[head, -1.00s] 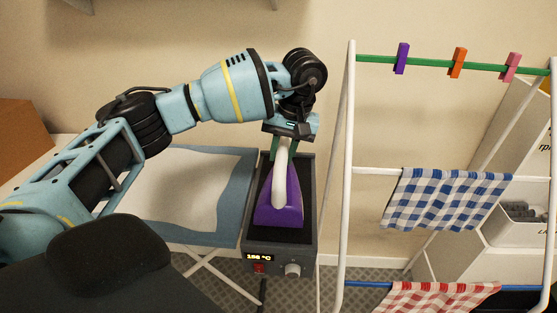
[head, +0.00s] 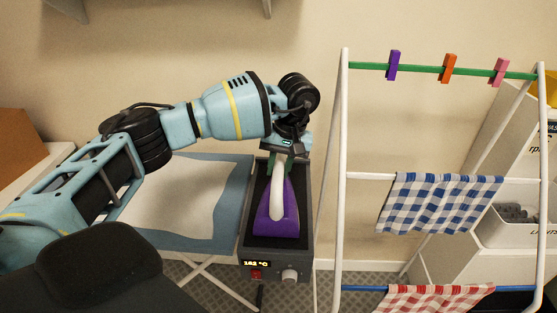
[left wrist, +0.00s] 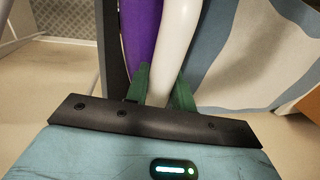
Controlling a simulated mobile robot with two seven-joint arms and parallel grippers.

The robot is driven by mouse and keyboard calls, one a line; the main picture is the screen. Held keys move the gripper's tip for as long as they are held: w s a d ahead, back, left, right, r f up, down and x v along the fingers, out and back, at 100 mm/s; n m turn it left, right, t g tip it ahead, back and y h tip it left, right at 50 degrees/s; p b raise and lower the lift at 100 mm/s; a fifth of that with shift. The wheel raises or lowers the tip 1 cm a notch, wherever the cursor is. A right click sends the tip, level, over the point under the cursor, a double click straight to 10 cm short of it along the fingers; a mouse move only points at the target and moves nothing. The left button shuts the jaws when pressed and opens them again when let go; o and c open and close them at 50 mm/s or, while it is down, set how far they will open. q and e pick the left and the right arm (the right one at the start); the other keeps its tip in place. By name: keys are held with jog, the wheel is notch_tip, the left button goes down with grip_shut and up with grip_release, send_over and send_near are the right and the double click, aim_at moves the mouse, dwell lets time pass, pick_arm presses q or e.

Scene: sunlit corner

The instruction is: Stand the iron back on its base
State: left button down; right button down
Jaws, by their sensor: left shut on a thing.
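The iron has a purple body (head: 277,229) and a white handle (head: 278,190). It sits over the dark recess of its grey base (head: 246,246), which has a lit temperature display, a red switch and a knob on its front. My left gripper (head: 277,164) is shut on the far end of the white handle. In the left wrist view its green fingers (left wrist: 158,88) stand on both sides of the white handle (left wrist: 175,45), with the purple body (left wrist: 141,40) beside it. Whether the iron's sole touches the base is hidden. My right gripper is not in view.
An ironing board with a blue-edged white cover (head: 232,215) lies left of the base. A white drying rack (head: 341,150) stands close on the right, with pegs, a blue checked cloth (head: 437,205) and a red checked cloth (head: 430,298). White shelving stands behind it.

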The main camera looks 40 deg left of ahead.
aim_at(289, 187)
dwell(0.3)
pick_arm(q)
jog(key=c, duration=1.2)
grip_release()
jog(key=shift+s, duration=0.1)
jog(key=v, duration=1.2)
jog(key=shift+d, duration=0.1)
